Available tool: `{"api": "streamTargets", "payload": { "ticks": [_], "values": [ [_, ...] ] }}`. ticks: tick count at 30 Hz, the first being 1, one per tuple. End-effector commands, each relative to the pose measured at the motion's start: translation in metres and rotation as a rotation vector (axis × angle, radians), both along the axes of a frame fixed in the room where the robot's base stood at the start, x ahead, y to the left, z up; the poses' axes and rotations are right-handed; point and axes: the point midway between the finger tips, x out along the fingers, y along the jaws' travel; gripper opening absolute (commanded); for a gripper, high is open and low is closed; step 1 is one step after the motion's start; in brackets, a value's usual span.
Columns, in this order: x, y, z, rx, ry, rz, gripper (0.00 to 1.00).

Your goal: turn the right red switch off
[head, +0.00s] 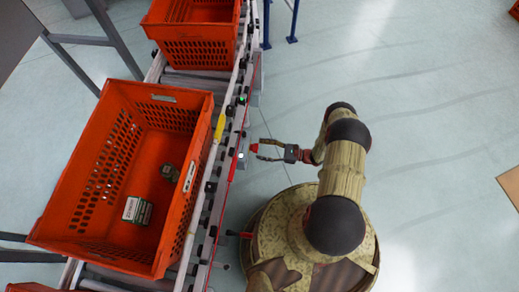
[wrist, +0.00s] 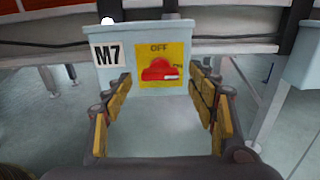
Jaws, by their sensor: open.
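The red switch (wrist: 160,70) is a rotary knob on a yellow plate (wrist: 182,51) on a grey box marked M7 (wrist: 108,54). OFF is printed above the knob, and a small label, apparently ON, is at its right. A pale mark on the knob points right, toward that label. In the head view the red knob (head: 254,148) juts from the conveyor's right side. My gripper (wrist: 159,90) is open and empty, its fingers left and right of the knob in the picture, with no contact visible. In the head view my gripper (head: 262,150) faces the box.
The conveyor rail (head: 218,170) runs along the left of my arm. A large orange tote (head: 60,215) with two small items and another orange tote (head: 195,55) stand on it. Another grey box (wrist: 303,60) is at the right of the wrist view.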

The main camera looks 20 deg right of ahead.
Motion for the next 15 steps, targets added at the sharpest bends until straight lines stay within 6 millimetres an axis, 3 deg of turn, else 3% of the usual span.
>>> {"api": "streamTargets", "payload": {
  "ticks": [6,15],
  "values": [
    [0.0084,0.0142,0.0001,0.0,-0.001,0.002,0.58],
    [0.0091,0.0149,0.0005,-0.001,-0.001,0.0,0.56]
  ]
}}
